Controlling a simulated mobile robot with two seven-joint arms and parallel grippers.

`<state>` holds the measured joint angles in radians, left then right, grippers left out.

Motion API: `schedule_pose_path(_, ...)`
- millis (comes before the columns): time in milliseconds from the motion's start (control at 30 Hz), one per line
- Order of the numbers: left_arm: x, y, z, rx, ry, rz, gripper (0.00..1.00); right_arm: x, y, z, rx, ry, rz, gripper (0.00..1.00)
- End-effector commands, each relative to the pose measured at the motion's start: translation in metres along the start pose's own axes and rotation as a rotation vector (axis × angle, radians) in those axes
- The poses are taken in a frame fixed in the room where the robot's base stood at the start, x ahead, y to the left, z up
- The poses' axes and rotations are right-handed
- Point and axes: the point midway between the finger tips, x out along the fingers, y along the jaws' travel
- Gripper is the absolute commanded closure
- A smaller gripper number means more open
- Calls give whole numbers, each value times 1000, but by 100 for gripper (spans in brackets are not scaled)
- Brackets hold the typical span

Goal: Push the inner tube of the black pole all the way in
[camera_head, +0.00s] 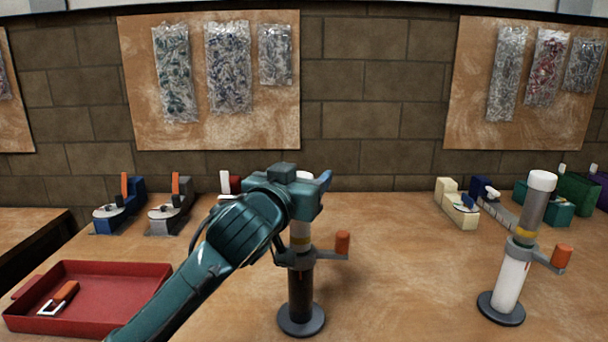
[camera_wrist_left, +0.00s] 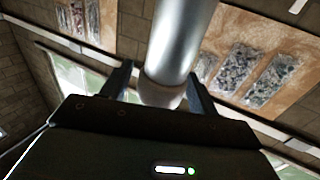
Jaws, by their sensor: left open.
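The black pole (camera_head: 300,290) stands upright on a round grey base in the middle of the table. Its grey inner tube (camera_head: 300,228) rises from a dark collar with a side lever and orange knob (camera_head: 342,243); a yellow band shows just above the collar. My left gripper (camera_head: 308,192) is over the top of this tube and hides most of its upper part. In the left wrist view, the tube (camera_wrist_left: 180,40) runs between the two open fingers (camera_wrist_left: 162,88), its pale capped end near the palm. Contact with the palm cannot be told. My right gripper is not in view.
A white pole (camera_head: 511,280) with a raised grey inner tube and orange-knobbed lever stands at right. A red tray (camera_head: 90,290) holding an orange-handled item lies at left. Small coloured devices line the back. The table between the poles is clear.

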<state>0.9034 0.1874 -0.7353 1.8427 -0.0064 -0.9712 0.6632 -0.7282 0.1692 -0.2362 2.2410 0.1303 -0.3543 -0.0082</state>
Motion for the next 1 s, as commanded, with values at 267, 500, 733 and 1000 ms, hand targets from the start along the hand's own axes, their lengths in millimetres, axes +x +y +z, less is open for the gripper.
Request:
schedule_pose_path(267, 8, 0, 0, 0, 1, 1, 40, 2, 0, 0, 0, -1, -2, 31)
schedule_pose_path(500, 7, 0, 0, 0, 1, 1, 49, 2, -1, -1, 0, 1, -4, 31)
schedule_pose_path(733, 7, 0, 0, 0, 1, 1, 67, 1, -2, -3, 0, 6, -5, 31)
schedule_pose_path(1000, 7, 0, 0, 1, 0, 0, 90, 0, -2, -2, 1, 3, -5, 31)
